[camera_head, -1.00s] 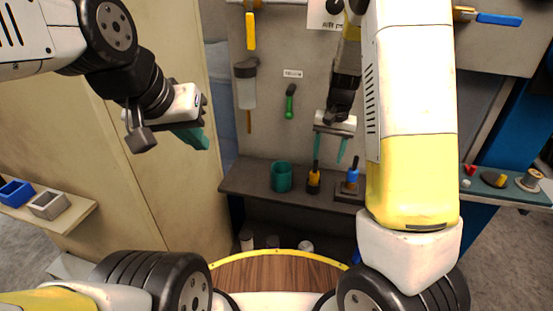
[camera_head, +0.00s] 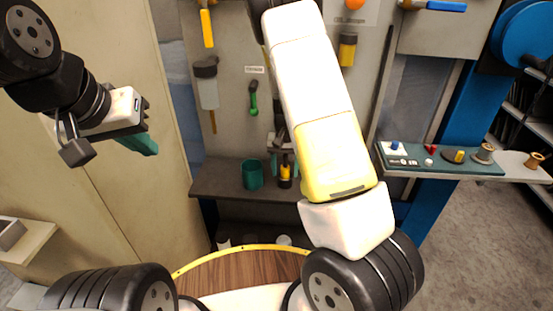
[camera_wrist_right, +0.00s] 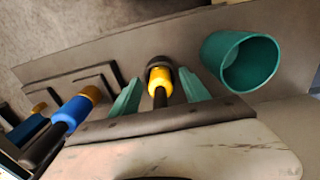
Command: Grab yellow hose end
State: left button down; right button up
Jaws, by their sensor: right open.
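The yellow hose end (camera_wrist_right: 160,80) is a short yellow piece with a dark collar and stem. It stands on the shelf in a dark holder, and part of it also shows in the head view (camera_head: 285,171). My right gripper (camera_wrist_right: 160,95) is open, with one teal finger on each side of the yellow hose end. I cannot tell whether either finger touches it. In the head view my right arm hides part of the right gripper. My left gripper (camera_head: 138,142) hangs at the left, away from the shelf; its fingers show from the side.
A teal cup (camera_head: 252,175) stands beside the yellow hose end on the grey shelf (camera_head: 222,182). A blue hose end (camera_wrist_right: 72,112) stands on its other side. A round wooden table top (camera_head: 240,268) is in front. A side shelf (camera_head: 450,165) with small items is at the right.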

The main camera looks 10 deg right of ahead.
grip_shut()
jog(key=shift+r, duration=0.2)
